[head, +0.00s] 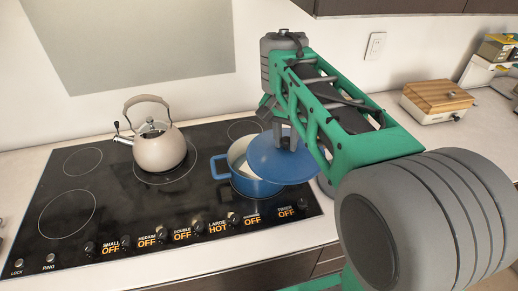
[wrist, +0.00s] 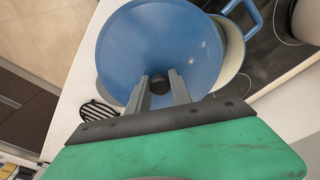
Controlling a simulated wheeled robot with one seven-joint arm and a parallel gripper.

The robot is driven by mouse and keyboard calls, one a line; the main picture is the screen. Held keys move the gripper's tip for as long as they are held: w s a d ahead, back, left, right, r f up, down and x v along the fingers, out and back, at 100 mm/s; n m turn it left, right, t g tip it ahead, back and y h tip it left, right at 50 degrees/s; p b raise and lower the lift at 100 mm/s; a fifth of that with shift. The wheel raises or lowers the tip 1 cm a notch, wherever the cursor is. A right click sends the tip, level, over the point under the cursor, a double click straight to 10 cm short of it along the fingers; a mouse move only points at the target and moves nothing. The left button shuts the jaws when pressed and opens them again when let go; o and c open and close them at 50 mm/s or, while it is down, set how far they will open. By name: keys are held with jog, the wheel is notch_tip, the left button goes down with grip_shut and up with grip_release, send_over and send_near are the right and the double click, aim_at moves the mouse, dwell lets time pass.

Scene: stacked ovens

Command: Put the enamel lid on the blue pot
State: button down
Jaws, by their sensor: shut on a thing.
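The blue pot (head: 221,174) stands on the black cooktop, and its cream inside shows on the left. My gripper (head: 286,140) is above the pot's right side, shut on the knob of the blue enamel lid (head: 283,163). The lid is tilted and covers part of the pot's opening from the head view. In the wrist view the lid (wrist: 150,45) fills the upper middle, with its dark knob between my fingers (wrist: 162,88). The pot (wrist: 234,45) shows behind the lid at upper right, offset from it. I cannot tell whether the lid touches the rim.
A beige kettle (head: 159,150) stands on the cooktop (head: 110,210) left of the pot. Control knobs line the cooktop's front edge. A wooden-topped box (head: 437,98) is on the counter at right. The cooktop's left side is clear.

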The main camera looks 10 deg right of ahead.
jog(key=s+r+m, duration=0.1)
jog(key=r+m, duration=0.1)
jog(key=s+r+m+p, duration=0.1)
jog(key=m, duration=0.2)
jog(key=s+d+r+m, duration=0.1)
jog(key=r+m, duration=0.1)
jog(key=shift+s+r+m+g, duration=0.2)
jog(key=shift+r+m+g, duration=0.1)
jog(key=shift+w+f+m, duration=0.1)
jog(key=shift+m, duration=0.2)
send_near(261, 136)
jog(key=s+d+f, duration=0.2)
jog(key=s+f, duration=0.1)
jog(key=shift+s+d+f+b, duration=0.2)
jog(key=shift+d+f+b, duration=0.05)
jog(key=shift+d+b, duration=0.05)
jog(key=w+f, duration=0.1)
jog(key=w+a+f, duration=0.1)
jog(key=f, duration=0.1)
jog(key=w+f, duration=0.1)
jog(key=f, duration=0.1)
jog(key=shift+w+a+f+b, duration=0.15)
jog(key=shift+w+a+b, duration=0.25)
notch_tip(261, 136, down, 3)
jog(key=shift+w+f+p, duration=0.15)
jog(key=shift+w+p, duration=0.05)
jog(key=shift+p, duration=0.1)
jog(key=shift+a, duration=0.1)
jog(key=shift+f, duration=0.15)
